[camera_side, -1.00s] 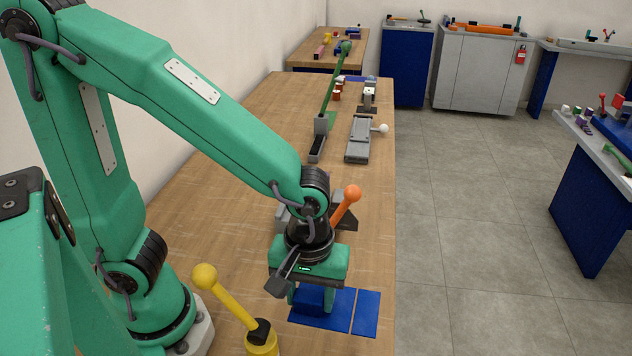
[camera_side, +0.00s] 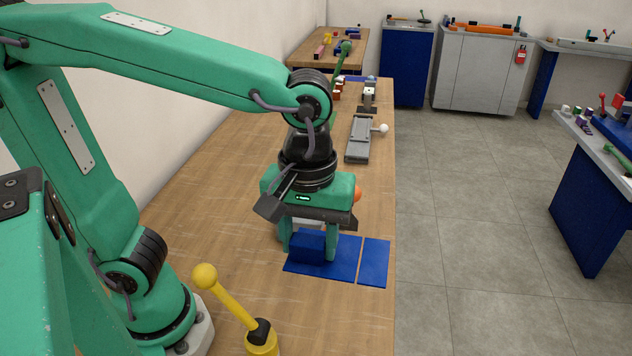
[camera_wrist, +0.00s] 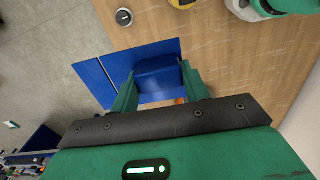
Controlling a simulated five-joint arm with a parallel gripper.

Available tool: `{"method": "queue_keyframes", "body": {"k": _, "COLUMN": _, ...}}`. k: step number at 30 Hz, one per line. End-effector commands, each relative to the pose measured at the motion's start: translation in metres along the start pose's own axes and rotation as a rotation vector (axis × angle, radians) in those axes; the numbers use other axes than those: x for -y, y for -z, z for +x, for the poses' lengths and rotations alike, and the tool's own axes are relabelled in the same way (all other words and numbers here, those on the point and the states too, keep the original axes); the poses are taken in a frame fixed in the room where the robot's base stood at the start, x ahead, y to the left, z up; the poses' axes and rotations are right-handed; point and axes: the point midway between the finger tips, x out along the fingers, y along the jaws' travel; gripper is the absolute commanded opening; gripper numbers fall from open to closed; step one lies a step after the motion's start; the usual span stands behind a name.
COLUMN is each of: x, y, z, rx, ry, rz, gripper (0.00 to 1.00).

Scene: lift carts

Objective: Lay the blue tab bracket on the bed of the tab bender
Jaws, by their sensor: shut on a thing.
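My gripper (camera_side: 308,248) is shut on the blue tab bracket (camera_side: 345,268), its fingers on either side of the raised blue block. The flat blue plate extends beyond the fingers, with a thin gap marking off a narrower strip. The wrist view shows the bracket (camera_wrist: 95,85) between my fingers (camera_wrist: 158,74), held above the table. An orange-handled device (camera_side: 358,193) is mostly hidden behind my gripper. A grey device with a white knob (camera_side: 360,140) stands farther along the table. I cannot tell for sure which device is the tab bender.
A yellow-handled device (camera_side: 230,308) stands at the near edge, close to my arm. A green lever (camera_side: 343,50) and small parts (camera_side: 368,96) sit at the far end. The wooden table (camera_side: 215,190) is clear along its left middle. Floor lies to the right.

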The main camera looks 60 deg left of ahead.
Motion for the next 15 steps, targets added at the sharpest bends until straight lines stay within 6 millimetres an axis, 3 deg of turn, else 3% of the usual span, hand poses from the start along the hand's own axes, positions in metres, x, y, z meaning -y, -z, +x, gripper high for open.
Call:
{"method": "queue_keyframes", "body": {"k": 6, "x": -0.001, "y": 0.000, "z": -0.042, "rx": -0.001, "ry": -0.005, "rz": 0.000, "gripper": 0.12}}
{"method": "queue_keyframes", "body": {"k": 15, "x": -0.007, "y": 0.042, "z": -0.041, "rx": 0.000, "ry": 0.000, "rz": -0.013, "gripper": 0.12}}
